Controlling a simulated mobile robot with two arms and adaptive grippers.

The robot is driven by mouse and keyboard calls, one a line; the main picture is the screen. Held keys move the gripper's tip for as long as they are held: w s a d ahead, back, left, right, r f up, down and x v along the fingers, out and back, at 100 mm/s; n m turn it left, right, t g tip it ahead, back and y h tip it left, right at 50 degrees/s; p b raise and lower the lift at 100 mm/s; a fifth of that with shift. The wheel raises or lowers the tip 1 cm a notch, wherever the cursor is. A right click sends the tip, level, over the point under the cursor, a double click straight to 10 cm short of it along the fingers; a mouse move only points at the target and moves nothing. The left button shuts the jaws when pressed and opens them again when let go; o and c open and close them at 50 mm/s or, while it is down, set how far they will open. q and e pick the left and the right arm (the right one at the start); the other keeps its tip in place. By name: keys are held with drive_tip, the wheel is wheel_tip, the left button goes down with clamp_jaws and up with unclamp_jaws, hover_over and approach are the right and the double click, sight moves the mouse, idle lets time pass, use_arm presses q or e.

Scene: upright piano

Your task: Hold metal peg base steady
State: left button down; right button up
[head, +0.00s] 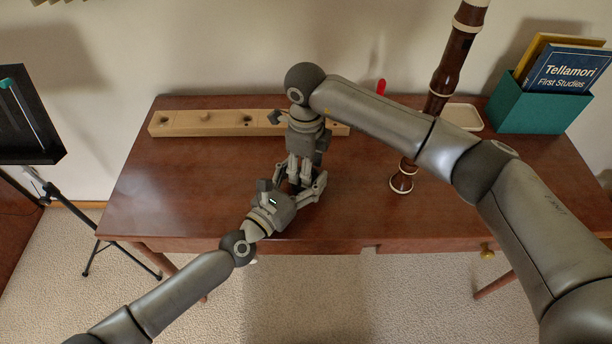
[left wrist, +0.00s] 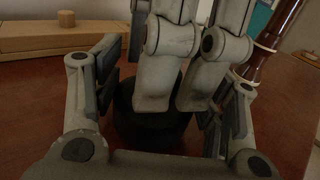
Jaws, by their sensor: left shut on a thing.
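A dark round base (left wrist: 150,128), which I take to be the peg base, stands low on the table between the fingers of my left gripper (left wrist: 160,118) in the left wrist view. My left gripper (head: 302,190) is shut on it near the middle of the table in the head view. My right gripper (head: 300,168) points down from above, directly over the same spot. Its two fingers (left wrist: 182,88) sit close together in front of the base in the left wrist view. The fingers hide the top of the base, and whether they grip anything cannot be told.
A pale wooden block with holes (head: 205,122) lies along the back of the brown table (head: 200,190). A dark wooden instrument with pale bands (head: 455,55) rises at the right, near a small pale tray (head: 463,117) and a teal book box (head: 540,108). The table's left front is clear.

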drive_tip(key=shift+f, duration=0.5)
clamp_jaws()
drive_tip(key=m, duration=0.5)
drive_tip(key=shift+o, duration=0.6)
unclamp_jaws()
drive_tip(key=shift+r, duration=0.1)
